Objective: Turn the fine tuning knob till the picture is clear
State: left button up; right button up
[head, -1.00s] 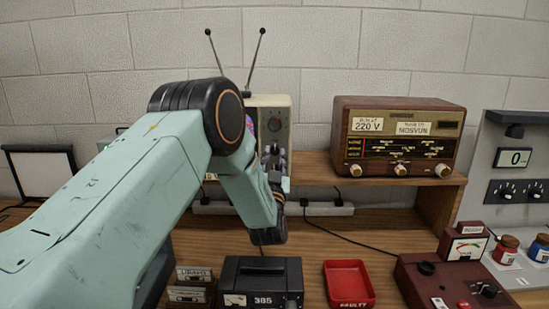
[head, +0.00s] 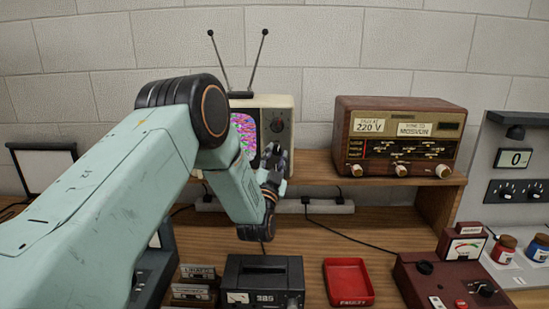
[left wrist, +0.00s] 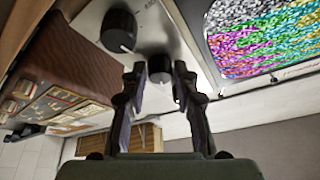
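The small television (head: 260,101) stands on the wooden shelf, partly behind my left arm. Its screen (head: 243,131) shows coloured noise; in the left wrist view the screen (left wrist: 262,38) has grainy grey, magenta, yellow and cyan patches. A large dark knob (left wrist: 118,30) sits on the panel beside the screen. A smaller dark knob (left wrist: 154,77) lies between the fingers of my left gripper (left wrist: 159,68). The fingers are apart, with gaps visible beside this knob. In the head view my left gripper (head: 272,158) is in front of the lower panel and hides it. My right gripper is not in view.
A brown radio (head: 400,137) stands right of the television on the shelf (head: 320,179). Two antennas rise above the television. Below are a black meter box (head: 262,282), a red tray (head: 348,284) and a maroon tester (head: 450,285).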

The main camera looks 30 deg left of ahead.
pick_arm(q)
jog(key=o, duration=0.3)
jog(key=shift+s+d, duration=0.1)
jog(key=shift+s, duration=0.05)
jog(key=shift+f, duration=0.15)
jog(key=shift+s+f, duration=0.15)
jog(key=shift+s, duration=0.1)
jog(key=v, duration=1.1)
jog(key=shift+s+d, duration=0.1)
jog(key=shift+d, duration=0.1)
jog(key=shift+a, duration=0.1)
